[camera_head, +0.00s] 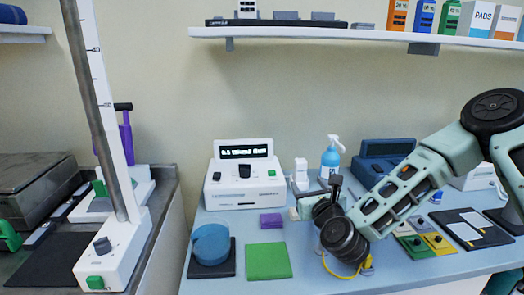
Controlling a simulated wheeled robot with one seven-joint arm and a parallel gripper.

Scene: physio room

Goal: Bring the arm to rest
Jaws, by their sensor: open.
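My arm (410,186) reaches in from the right, bent at the elbow, its forearm sloping down to the left over the light-blue table (330,279). My gripper (316,199) is at the end, above the middle of the table, just left of the dark wrist. It is open, and I see nothing held in it. It is small in view and partly hidden by the wrist, so the exact spread of the fingers is hard to see.
Colored plates lie under my forearm. A shelf (290,32) hangs above; a tall post (100,110) stands left.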

